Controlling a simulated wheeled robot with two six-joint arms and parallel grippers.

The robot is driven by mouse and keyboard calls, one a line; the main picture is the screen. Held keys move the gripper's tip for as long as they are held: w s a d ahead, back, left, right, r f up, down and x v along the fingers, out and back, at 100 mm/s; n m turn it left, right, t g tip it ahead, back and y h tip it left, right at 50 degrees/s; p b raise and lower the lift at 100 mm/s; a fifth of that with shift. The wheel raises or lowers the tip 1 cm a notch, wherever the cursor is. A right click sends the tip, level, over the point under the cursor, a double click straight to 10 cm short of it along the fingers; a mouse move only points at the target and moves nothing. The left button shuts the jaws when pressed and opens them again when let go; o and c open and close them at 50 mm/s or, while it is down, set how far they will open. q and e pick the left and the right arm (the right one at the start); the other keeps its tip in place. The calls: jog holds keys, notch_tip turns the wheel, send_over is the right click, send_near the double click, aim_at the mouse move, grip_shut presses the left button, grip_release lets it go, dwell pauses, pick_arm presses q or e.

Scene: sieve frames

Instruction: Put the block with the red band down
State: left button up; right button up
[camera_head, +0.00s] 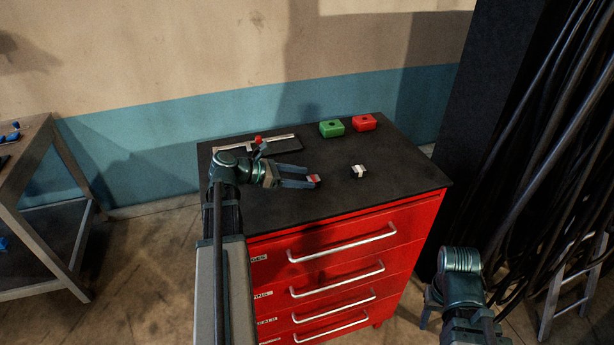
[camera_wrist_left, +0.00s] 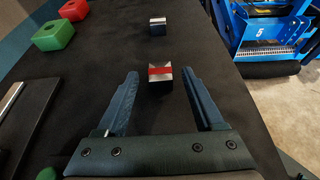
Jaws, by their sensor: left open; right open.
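The block with the red band (camera_wrist_left: 159,77) rests on the dark cabinet top. It has pale metallic and dark faces. My left gripper (camera_wrist_left: 160,92) is open, with one finger on each side of the block near the fingertips and a visible gap on both sides. In the head view the block (camera_head: 314,181) shows at the ends of the left fingers, partly hidden by them. My right gripper (camera_head: 430,306) is low at the bottom right, away from the cabinet, and only partly visible.
A second block (camera_head: 358,172), pale and dark, stands to the right. A green box (camera_head: 331,128) and a red box (camera_head: 364,122) stand at the back. A flat dark tray (camera_head: 284,146) with a metal bar lies at the back left. The right front of the top is clear.

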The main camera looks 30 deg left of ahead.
pick_arm(q)
jog(key=p+v, duration=0.3)
jog(key=v, duration=0.7)
jog(key=shift+s+a, duration=0.1)
